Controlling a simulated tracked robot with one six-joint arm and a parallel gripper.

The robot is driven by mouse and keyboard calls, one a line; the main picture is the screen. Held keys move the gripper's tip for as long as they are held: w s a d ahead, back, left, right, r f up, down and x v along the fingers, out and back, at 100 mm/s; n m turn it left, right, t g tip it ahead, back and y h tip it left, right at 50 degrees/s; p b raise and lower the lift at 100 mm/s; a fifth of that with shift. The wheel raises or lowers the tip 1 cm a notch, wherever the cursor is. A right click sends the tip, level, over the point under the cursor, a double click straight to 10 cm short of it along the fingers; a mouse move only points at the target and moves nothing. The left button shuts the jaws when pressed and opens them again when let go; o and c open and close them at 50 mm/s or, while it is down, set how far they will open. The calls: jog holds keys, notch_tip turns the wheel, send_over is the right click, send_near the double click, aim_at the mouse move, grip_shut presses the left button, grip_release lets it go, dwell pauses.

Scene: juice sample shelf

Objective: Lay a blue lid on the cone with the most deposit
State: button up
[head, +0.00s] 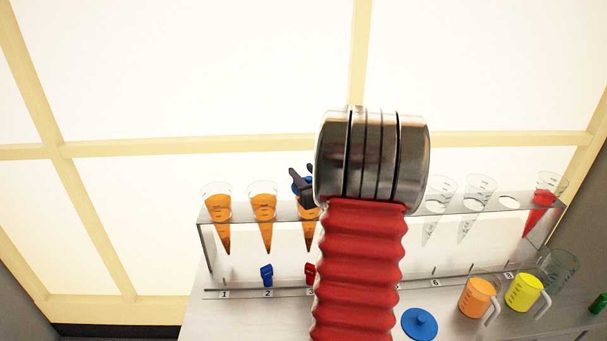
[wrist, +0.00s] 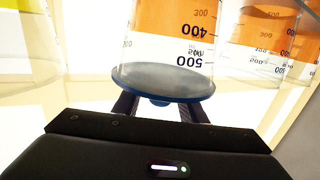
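Orange-filled cones hang in the rack at the left in the head view: the first (head: 217,210), the second (head: 263,210) and the third (head: 307,228), partly hidden by my arm. Their deposits are hard to compare. A blue lid (wrist: 150,80) shows in the wrist view across the mouth of an orange-filled cone (wrist: 165,28), seemingly the third. My gripper (wrist: 160,108) is open, its fingers either side of the lid's knob with gaps showing; it also shows in the head view (head: 301,186). A second blue lid (head: 419,324) lies on the bench.
Empty clear cones (head: 478,203) and a red-filled cone (head: 543,200) hang in the clear rack (head: 208,245) at the right. Orange (head: 476,298) and yellow (head: 522,293) jugs stand in front. Blue (head: 267,275) and red (head: 310,272) pieces stand by labels 2 and 3.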

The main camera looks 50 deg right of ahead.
jog(key=shift+r, duration=0.15)
jog(key=v, duration=1.2)
jog(key=shift+w, duration=0.1)
dwell(0.5)
